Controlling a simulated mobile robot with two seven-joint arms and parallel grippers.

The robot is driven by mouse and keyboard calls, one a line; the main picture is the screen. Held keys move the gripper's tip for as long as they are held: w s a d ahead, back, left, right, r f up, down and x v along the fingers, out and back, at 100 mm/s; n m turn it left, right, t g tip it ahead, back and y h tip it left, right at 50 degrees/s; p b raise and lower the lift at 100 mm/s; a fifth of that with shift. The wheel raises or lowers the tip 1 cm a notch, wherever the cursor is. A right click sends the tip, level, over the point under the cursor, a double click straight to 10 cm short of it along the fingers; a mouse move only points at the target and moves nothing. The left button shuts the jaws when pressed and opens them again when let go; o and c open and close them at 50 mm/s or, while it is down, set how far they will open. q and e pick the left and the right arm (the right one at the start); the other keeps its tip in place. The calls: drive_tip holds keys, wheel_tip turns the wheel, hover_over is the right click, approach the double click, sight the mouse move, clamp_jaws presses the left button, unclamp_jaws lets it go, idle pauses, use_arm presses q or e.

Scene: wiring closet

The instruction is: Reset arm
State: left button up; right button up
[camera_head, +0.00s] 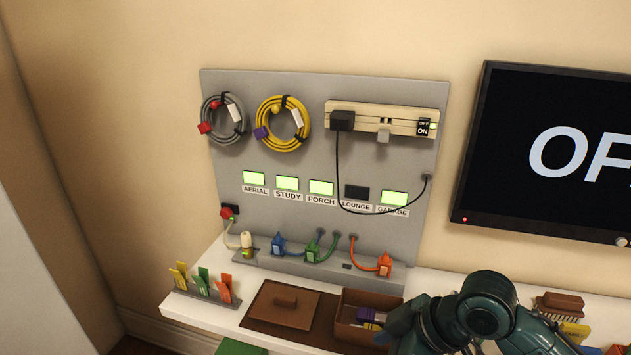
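A dark green arm of mine (478,308) comes in at the bottom right, bent in front of the white shelf. Its left end overlaps the right side of a brown open box (374,299). My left gripper is not in view. The arm hides part of the shelf and of the box.
A grey wall board (318,95) carries coiled cables, a power strip (375,117) and labelled displays; LOUNGE (356,192) is dark. Coloured plugs line its base. The white shelf (195,307) holds a tag rack (205,291) and brown lid (280,305). A screen (550,150) hangs right.

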wheel_tip(320, 180, down, 13)
drive_tip(key=m+t, duration=0.5)
drive_tip(key=m, duration=0.2)
drive_tip(key=s+d+f+m+t+h, duration=0.2)
drive_tip(key=s+d+f, duration=0.3)
drive_tip(key=s+f, duration=0.3)
drive_tip(key=shift+s+d+f+m+h, duration=0.2)
drive_tip(key=shift+s+d+m+h, duration=0.25)
drive_tip(key=shift+s+h, duration=0.4)
